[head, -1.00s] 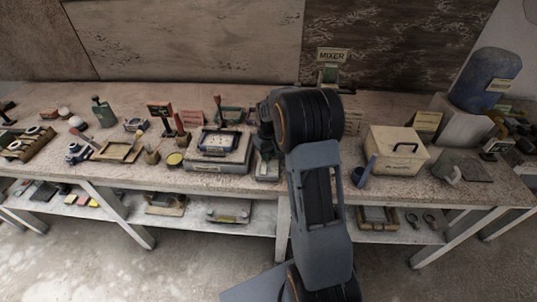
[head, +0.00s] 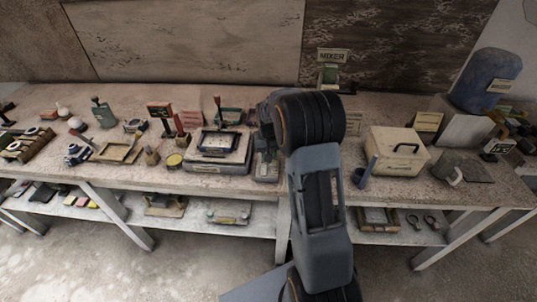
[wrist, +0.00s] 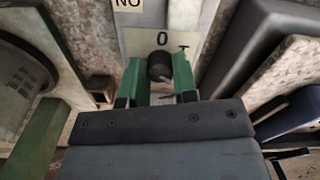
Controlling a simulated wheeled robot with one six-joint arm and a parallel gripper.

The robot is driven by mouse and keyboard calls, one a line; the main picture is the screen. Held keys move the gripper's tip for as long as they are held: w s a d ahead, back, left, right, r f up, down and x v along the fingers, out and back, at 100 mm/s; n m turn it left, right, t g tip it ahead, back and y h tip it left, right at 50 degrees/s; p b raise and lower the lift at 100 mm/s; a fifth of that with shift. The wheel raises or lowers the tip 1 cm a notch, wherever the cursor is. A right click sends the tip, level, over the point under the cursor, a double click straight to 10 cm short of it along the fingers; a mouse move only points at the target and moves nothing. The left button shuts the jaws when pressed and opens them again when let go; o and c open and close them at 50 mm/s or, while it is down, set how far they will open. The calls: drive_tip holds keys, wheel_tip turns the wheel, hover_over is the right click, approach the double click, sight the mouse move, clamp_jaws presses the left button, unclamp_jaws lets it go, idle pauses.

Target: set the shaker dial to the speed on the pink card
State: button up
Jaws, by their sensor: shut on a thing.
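My gripper (wrist: 160,82) has green fingers shut on a dark round knob (wrist: 159,62) in the wrist view. A pale plate marked "0" (wrist: 163,38) is just beyond the knob, with a small dark mark to its right. In the head view my own arm hides most of the gripper and the knob. A flat machine with a tray on top (head: 218,165) stands just left of the arm on the bench. A pink card (head: 191,119) stands behind it, its writing too small to read.
A machine under a "MIXER" sign (head: 332,72) is behind. In the wrist view, large grey bodies flank the gripper closely. Several small tools crowd the bench's left.

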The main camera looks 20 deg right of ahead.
drive_tip(key=o, duration=0.9)
drive_tip(key=shift+o, duration=0.2)
wheel_tip(320, 180, up, 14)
idle(0.6)
